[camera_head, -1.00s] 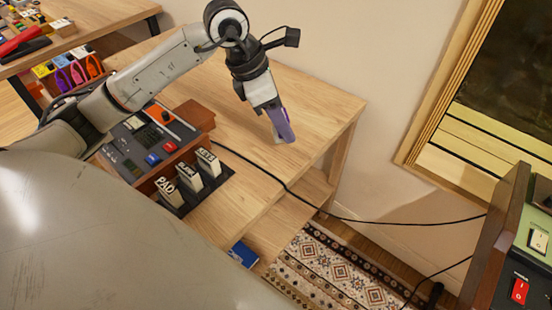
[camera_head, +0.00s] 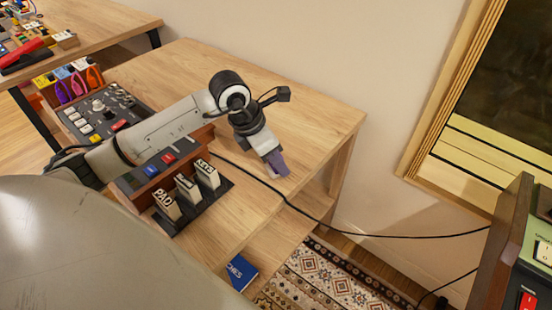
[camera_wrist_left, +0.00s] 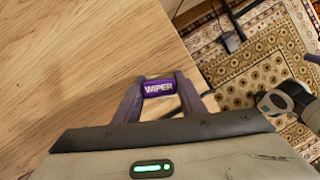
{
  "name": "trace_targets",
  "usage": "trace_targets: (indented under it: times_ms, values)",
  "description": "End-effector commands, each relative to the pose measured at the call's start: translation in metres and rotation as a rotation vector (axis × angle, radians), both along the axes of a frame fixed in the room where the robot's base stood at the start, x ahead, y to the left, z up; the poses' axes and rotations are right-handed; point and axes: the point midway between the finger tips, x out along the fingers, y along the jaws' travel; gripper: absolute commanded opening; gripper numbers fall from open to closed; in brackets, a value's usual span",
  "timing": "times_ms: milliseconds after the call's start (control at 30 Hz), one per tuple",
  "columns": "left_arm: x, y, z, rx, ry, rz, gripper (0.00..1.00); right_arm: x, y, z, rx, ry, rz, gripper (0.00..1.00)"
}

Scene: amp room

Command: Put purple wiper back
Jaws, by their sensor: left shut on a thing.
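The purple wiper (camera_wrist_left: 158,87), labelled WIPER, sits between the two dark purple-grey fingers of my left gripper (camera_wrist_left: 157,88) in the left wrist view. The wiper is mostly hidden there by the fingers.
A console (camera_head: 105,110) and a block with PAD and KEYS labels (camera_head: 187,192) stand on the table's left. Coloured loops (camera_head: 78,85) sit in a rack beyond. A black cable (camera_head: 350,231) crosses the table. A blue book (camera_head: 240,272) lies below.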

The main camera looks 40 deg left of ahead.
Motion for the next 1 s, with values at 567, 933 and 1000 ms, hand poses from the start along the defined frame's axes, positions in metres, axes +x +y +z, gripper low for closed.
trace_targets:
  times_ms: [567, 933, 1000]
  values:
    - [0.0, 0.0, -0.002, 0.0, -0.001, -0.001, 0.56, 0.0, 0.0, -0.001, 0.001, 0.0, 0.001, 0.56]
    - [-0.006, 0.005, 0.022, 0.003, -0.006, -0.001, 0.56, 0.0, 0.001, 0.003, 0.002, -0.004, 0.0, 0.56]
    - [-0.011, 0.008, 0.036, 0.004, -0.007, 0.0, 0.56, 0.0, 0.001, 0.003, 0.003, -0.003, -0.001, 0.56]
